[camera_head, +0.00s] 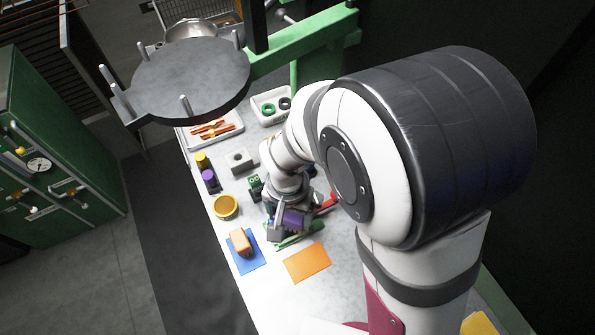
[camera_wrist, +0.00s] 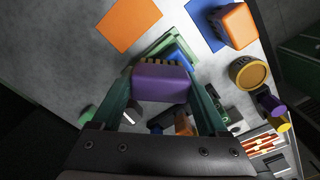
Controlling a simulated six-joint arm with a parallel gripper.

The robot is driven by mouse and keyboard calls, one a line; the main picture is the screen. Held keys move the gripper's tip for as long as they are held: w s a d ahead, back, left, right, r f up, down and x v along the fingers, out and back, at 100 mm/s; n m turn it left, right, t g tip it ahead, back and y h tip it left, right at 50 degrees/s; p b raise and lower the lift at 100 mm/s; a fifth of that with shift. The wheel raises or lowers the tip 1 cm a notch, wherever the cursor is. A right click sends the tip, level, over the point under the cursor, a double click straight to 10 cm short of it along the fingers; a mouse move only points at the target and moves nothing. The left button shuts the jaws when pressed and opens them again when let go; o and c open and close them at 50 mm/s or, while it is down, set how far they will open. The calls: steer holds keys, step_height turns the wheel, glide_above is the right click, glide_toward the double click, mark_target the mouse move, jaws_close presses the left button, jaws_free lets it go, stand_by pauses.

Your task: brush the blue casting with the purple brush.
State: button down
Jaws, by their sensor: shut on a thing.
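My gripper (camera_wrist: 160,88) is shut on the purple brush (camera_wrist: 158,78), its block held between the two green fingers. It also shows in the head view, where the brush (camera_head: 293,219) is low over the table. Tan bristles stick out on its far side in the wrist view. The blue casting (camera_wrist: 181,57) shows in part just beyond the brush, at a green holder (camera_wrist: 160,44). Whether the bristles touch the casting I cannot tell. In the head view the casting is hidden or too small to make out by my gripper, beside the green holder (camera_head: 300,239).
An orange mat (camera_head: 307,263) and an orange block (camera_head: 241,241) on a blue mat (camera_head: 248,265) lie nearby. A yellow bowl (camera_head: 226,207), a purple cylinder (camera_head: 210,181) and a grey block (camera_head: 240,162) stand left. White trays (camera_head: 238,137) are at the back. A dark round plate (camera_head: 190,78) with pegs stands high behind.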

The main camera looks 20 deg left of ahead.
steer(key=a, duration=0.2)
steer(key=w+a, duration=0.1)
steer(key=a, duration=0.1)
steer(key=shift+s+d, duration=1.55)
steer(key=shift+w+a, duration=1.65)
step_height(320, 180, up, 8)
steer(key=shift+r, duration=0.25)
steer(key=shift+s+d, duration=0.1)
